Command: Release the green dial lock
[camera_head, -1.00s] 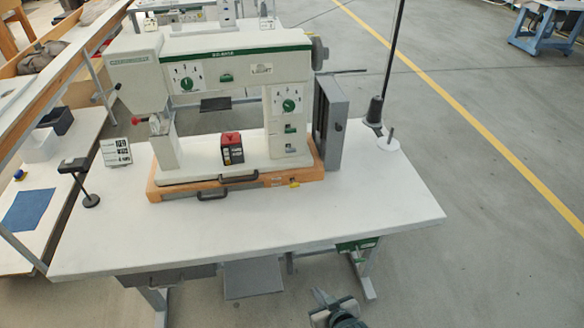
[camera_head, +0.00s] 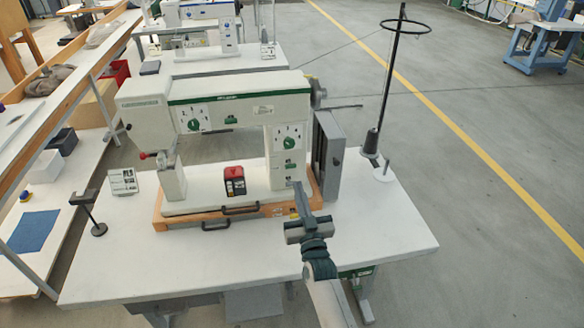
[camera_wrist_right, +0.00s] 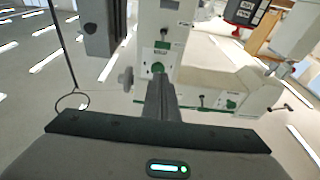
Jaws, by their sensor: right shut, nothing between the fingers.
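Another green dial (camera_head: 193,125) is on the panel at the upper left. I cannot tell which is the dial lock. My right gripper (camera_head: 298,187) is shut and empty, pointing up at the right column, below its dial and apparently apart from it. In the right wrist view my shut fingers (camera_wrist_right: 160,80) point towards the column, with a green dial (camera_wrist_right: 157,68) just beyond their tips. My left gripper is not in view.
A red and black box (camera_head: 234,181) sits on the press bed. A grey cabinet (camera_head: 328,155) is right of the column, and a thread stand (camera_head: 371,140) is farther right. The orange base (camera_head: 190,221) has black handles. The front of the white table (camera_head: 180,265) is clear.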

